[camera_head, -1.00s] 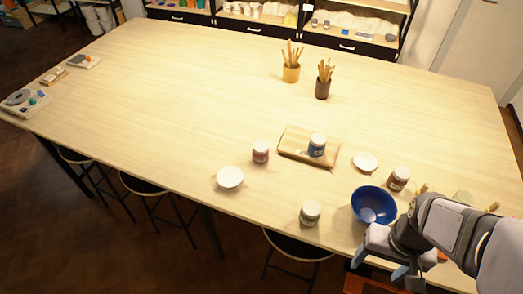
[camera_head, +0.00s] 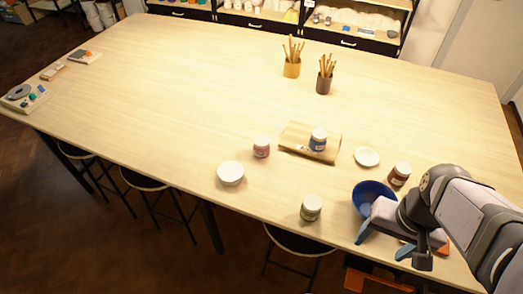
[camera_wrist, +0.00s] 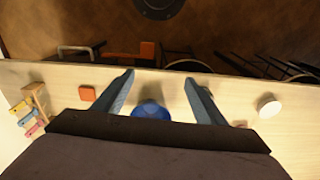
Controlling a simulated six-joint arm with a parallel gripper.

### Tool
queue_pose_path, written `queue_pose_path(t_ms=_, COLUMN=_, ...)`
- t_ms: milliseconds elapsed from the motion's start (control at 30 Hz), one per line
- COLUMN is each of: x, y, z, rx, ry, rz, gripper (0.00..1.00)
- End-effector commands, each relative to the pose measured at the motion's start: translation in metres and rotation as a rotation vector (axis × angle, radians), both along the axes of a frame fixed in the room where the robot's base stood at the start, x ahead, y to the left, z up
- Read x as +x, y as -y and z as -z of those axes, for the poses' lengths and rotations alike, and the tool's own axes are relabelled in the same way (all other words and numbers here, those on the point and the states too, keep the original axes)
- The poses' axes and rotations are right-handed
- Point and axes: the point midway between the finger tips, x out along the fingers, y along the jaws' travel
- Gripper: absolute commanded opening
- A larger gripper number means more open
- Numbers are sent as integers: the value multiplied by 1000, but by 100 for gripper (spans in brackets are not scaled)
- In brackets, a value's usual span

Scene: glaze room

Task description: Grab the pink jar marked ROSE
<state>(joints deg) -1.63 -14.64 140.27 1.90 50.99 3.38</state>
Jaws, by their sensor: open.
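A pinkish jar with a pale lid (camera_head: 261,147) stands upright on the table, left of the wooden board; its label is too small to read. A blue-labelled jar (camera_head: 318,141) stands on the board, a brownish-red jar (camera_head: 399,175) right of the blue bowl, and a grey-green jar (camera_head: 311,208) near the front edge. My gripper (camera_head: 383,242) is open and empty at the front right, far from the pinkish jar. In the wrist view my gripper (camera_wrist: 160,88) has its fingers apart, with the blue bowl (camera_wrist: 151,110) showing between them.
The blue bowl (camera_head: 368,191) is partly hidden by my gripper. A white bowl (camera_head: 230,173) sits front-left of the pinkish jar, and a white saucer (camera_head: 367,156) right of the wooden board (camera_head: 293,137). Two tool pots (camera_head: 291,68) stand farther back. The table's left half is mostly clear.

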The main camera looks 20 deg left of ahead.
Motion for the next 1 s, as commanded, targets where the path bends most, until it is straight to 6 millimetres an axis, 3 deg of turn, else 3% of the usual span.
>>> queue_pose_path(t_ms=33, x=12, y=-10, z=14, rx=21, ry=32, rz=31, gripper=65)
queue_pose_path(t_ms=267, x=81, y=-66, z=31, rx=182, ry=211, rz=250, gripper=65)
queue_pose_path(t_ms=433, x=146, y=-135, z=38, rx=426, ry=354, rz=507, gripper=65)
queue_pose_path(t_ms=600, x=201, y=-212, z=28, rx=769, ry=419, rz=819, gripper=65)
queue_pose_path(t_ms=800, x=238, y=-289, z=9, rx=1212, ry=348, rz=1186, gripper=65)
queue_pose_path(t_ms=1000, x=249, y=-341, z=-4, rx=1618, ry=136, rz=1521, gripper=65)
